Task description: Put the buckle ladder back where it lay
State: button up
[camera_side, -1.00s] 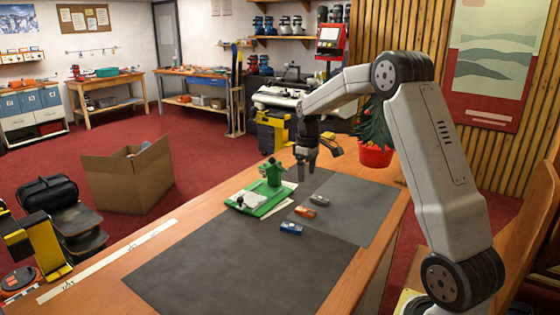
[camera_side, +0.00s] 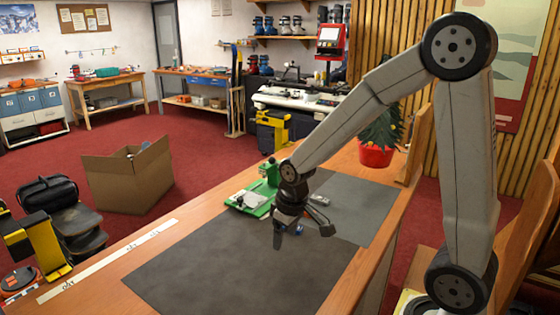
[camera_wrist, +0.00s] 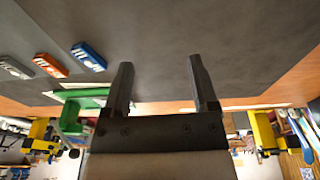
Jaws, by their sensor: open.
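Three small ladder-shaped pieces lie in a slanting row on the mats, and I cannot tell which is the task's buckle ladder. The grey one (camera_side: 319,200) shows in the side view and in the wrist view (camera_wrist: 15,68).
A green fixture (camera_side: 246,202) stands at the mat's far edge, close to my wrist in the side view; it also shows in the wrist view (camera_wrist: 86,96). A paper strip (camera_side: 110,262) lies along the bench's left edge. The dark mat's near part is clear.

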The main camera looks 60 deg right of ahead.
jog(key=shift+t, duration=0.3)
jog(key=s+a, duration=0.1)
jog(key=s, duration=0.1)
jog(key=s+a+f, duration=0.1)
jog(key=s+a, duration=0.1)
jog(key=s+a+f, duration=0.1)
jog(key=s+a, duration=0.1)
jog(key=shift+s+a, duration=0.2)
jog(key=shift+s, duration=0.05)
dwell(0.6)
